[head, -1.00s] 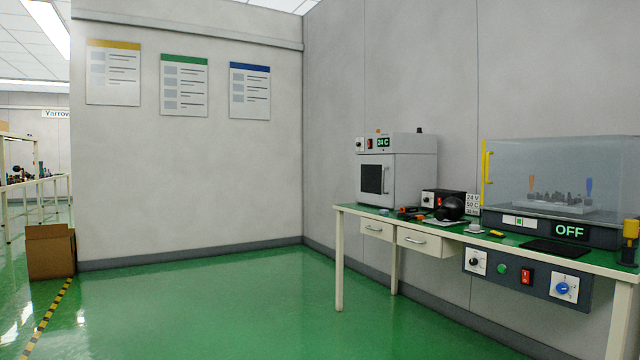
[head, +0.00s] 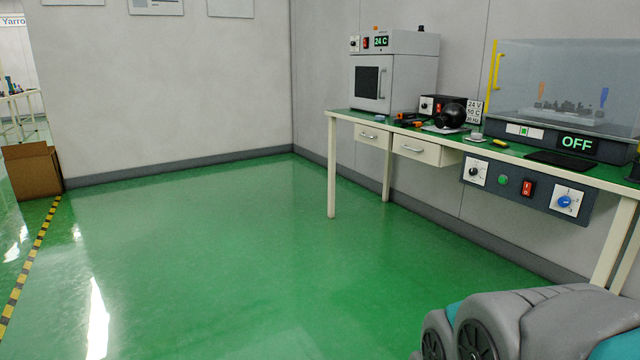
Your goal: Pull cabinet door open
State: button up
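A small light-grey cabinet (head: 412,75) with a display reading 24 C stands at the back left of the bench. Its front door (head: 370,85) has a dark window and a vertical handle (head: 382,84) on the right side, and it looks shut. A clear enclosure (head: 565,85) stands further right on the bench, with a yellow frame edge and a yellow handle (head: 498,71) at its left; its display reads OFF. I cannot tell from the picture which of the two is the task's cabinet. My gripper is not in view.
A green-topped bench (head: 348,117) with white legs and two shut drawers runs along the right wall. Tools and a black round object (head: 450,116) lie on it. A control panel (head: 525,190) hangs below. Green floor is clear in the middle; a cardboard box (head: 33,172) stands left.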

aim_at(370, 77)
jog(key=i, duration=2.15)
